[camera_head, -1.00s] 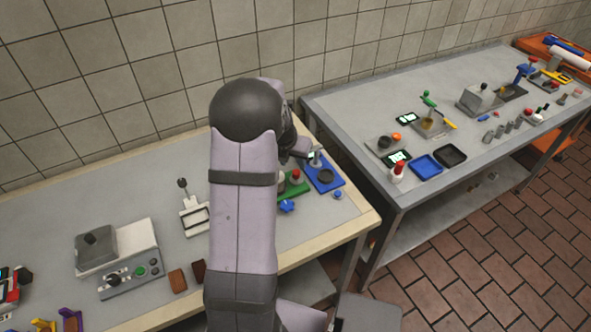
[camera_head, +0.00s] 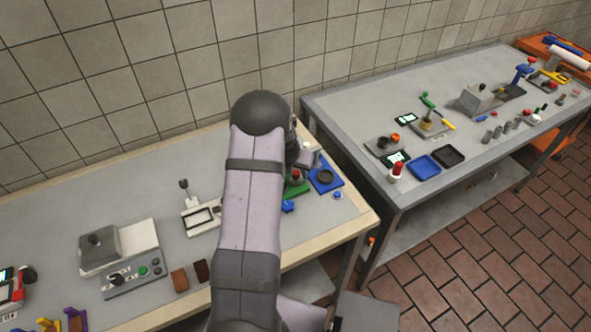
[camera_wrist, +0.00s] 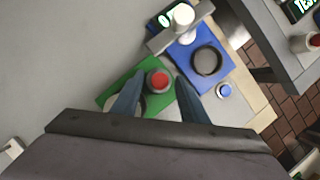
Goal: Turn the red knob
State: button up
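The red knob (camera_wrist: 159,79) is a round red-topped knob on a grey cylinder, standing on a green base (camera_wrist: 112,92) in the wrist view. My gripper (camera_wrist: 157,84) is open, with one finger on each side of the knob. Gaps show between the fingers and the knob, so I see no contact. In the head view the red knob (camera_head: 295,173) and green base (camera_head: 300,187) are partly hidden by my arm. My gripper (camera_head: 303,160) is mostly hidden there too.
Right of the green base is a blue base (camera_wrist: 185,58) with a dark ring (camera_wrist: 207,61) and a white-topped post (camera_wrist: 182,16). A small blue button (camera_wrist: 224,90) sits nearby. A second table (camera_head: 330,105) stands to the right across a gap. Bare tabletop lies to the left.

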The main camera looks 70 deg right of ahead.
grip_shut()
jog(key=shift+f+m+b, duration=0.15)
jog(key=shift+m+b, duration=0.15)
jog(key=shift+b, duration=0.3)
jog(key=shift+w+m+g+b, duration=0.1)
jog(key=shift+m+g+b, duration=0.2)
jog(key=shift+m+b, duration=0.25)
jog(key=shift+w+m+g+b, duration=0.1)
jog(key=shift+m+g+b, duration=0.4)
jog(key=shift+m+b, duration=0.6)
jog(key=m+g, duration=0.1)
jog(key=m, duration=0.2)
jog(key=shift+d+y, duration=0.1)
jog(key=shift+y, duration=0.2)
jog(key=shift+w+m+g+y, duration=0.15)
jog(key=shift+m+g+y, duration=0.35)
jog(key=shift+m, duration=1.35)
